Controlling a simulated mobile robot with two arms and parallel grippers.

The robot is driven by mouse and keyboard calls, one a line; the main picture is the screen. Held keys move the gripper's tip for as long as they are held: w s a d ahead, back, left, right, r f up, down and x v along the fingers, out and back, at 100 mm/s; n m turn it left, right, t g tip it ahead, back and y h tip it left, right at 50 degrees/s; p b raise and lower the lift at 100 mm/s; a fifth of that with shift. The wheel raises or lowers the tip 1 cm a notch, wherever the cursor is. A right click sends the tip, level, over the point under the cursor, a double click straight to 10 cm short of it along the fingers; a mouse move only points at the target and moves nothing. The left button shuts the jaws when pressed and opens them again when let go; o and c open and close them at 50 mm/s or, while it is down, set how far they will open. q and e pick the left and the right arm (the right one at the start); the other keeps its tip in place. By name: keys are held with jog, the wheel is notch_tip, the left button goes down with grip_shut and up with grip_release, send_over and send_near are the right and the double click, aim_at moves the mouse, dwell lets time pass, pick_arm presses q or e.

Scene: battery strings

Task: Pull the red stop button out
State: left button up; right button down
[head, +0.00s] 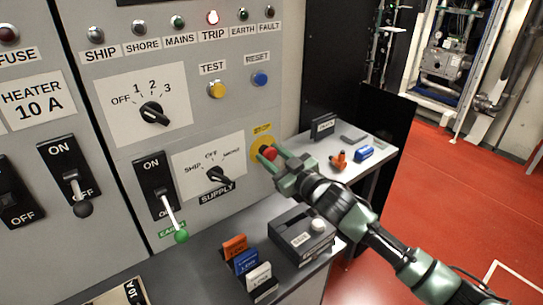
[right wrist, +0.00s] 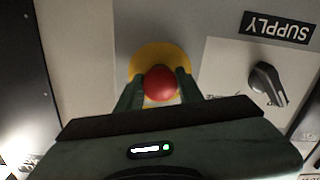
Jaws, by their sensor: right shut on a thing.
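The red stop button (head: 269,153) sits on a round yellow plate (head: 260,142) at the right edge of the grey panel. My right gripper (head: 267,157) reaches it from the right, with its fingers at the button. In the right wrist view the red button (right wrist: 160,83) lies between the two fingertips (right wrist: 159,86), one on each side, and the gripper is shut on it. The yellow plate (right wrist: 152,54) shows behind it. How far the button stands out from the plate cannot be told. My left gripper is not in view.
The supply knob (head: 217,175) is left of the button, with a green-tipped lever (head: 181,236) further left. Yellow test (head: 217,89) and blue reset (head: 260,78) buttons are above. Below, a shelf holds a grey box (head: 303,236) and coloured tags (head: 246,262).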

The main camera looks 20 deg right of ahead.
jog(key=shift+s+d+f+p, duration=0.1)
jog(key=shift+s+d+p, duration=0.05)
jog(key=shift+s+p, duration=0.4)
jog(key=shift+s+d, duration=0.1)
jog(key=shift+s, duration=0.15)
jog(key=c, duration=1)
grip_release()
jog(key=shift+o, duration=0.5)
jog(key=shift+s+d, duration=0.1)
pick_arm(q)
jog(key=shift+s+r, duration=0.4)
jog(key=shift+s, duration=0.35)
